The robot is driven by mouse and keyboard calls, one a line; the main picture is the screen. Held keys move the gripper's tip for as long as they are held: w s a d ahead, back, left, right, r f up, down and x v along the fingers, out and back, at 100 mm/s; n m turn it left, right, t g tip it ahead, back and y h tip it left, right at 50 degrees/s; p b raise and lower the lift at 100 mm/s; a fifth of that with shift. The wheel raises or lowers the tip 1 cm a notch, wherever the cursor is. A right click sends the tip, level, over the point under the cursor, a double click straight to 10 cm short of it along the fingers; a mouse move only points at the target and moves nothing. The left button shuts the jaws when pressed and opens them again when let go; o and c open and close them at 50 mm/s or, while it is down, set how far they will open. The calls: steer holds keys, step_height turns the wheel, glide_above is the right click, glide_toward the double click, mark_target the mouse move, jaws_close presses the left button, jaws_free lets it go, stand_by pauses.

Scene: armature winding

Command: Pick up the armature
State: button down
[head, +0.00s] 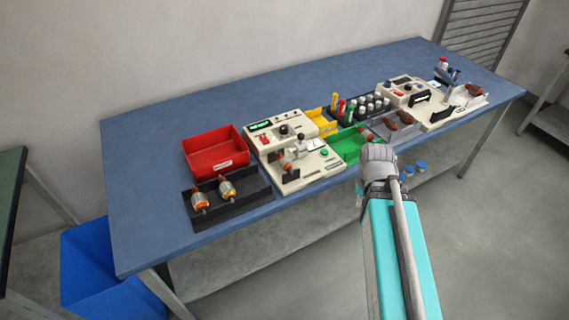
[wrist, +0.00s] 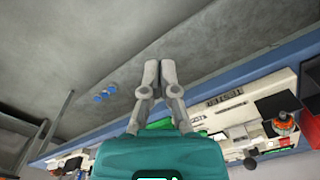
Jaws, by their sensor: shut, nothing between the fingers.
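Two armatures, one on the left (head: 199,196) and one on the right (head: 227,187), with copper-coloured windings and metal shafts, rest in a black tray (head: 247,203) at the table's left front. The wrist view shows a similar orange-topped part (wrist: 284,124) at the right. My gripper (wrist: 160,72) is shut and empty, fingers together, apart from the armatures. In the head view my arm's end hides its fingers, in front of the table's front edge, right of the tray.
A red bin (head: 215,165) stands behind the tray. A green bin (head: 352,146), a yellow bin (head: 319,121) and a rack of spools (head: 362,111) stand right of the machine. A second machine (head: 408,92) is farther right. Blue-capped containers (wrist: 105,94) are below the blue tabletop (head: 160,210).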

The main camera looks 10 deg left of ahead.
stand_by(0.4)
steer(key=c, duration=1.1)
jaws_free()
steer(key=shift+w, duration=0.1)
steer(key=shift+o, duration=1.2)
steer(key=shift+w+a+r, duration=0.2)
steer(key=shift+w+a, duration=0.05)
steer(key=o, duration=0.7)
steer(key=shift+n, duration=0.7)
steer(key=w+a+p, duration=0.1)
steer(key=w+a+r, duration=0.1)
steer(key=w+a+r+p, duration=0.1)
steer(key=w, duration=0.1)
steer(key=shift+a+r+p, duration=0.1)
steer(key=shift+a+p, duration=0.15)
steer(key=shift+p, duration=0.05)
steer(key=shift+c, duration=0.2)
steer(key=shift+o, duration=0.8)
steer(key=w+a+r+n+p, duration=0.1)
steer(key=w+a+r+p, duration=0.1)
steer(key=w+a, duration=0.2)
steer(key=shift+w+a+r, duration=0.15)
steer(key=shift+a, duration=0.25)
step_height(320, 180, up, 6)
steer(key=f+n+p, duration=0.1)
steer(key=n+p, duration=0.3)
steer(key=p, duration=0.2)
glide_above(282, 160)
steer(key=shift+r, duration=0.25)
steer(key=shift+f, duration=0.1)
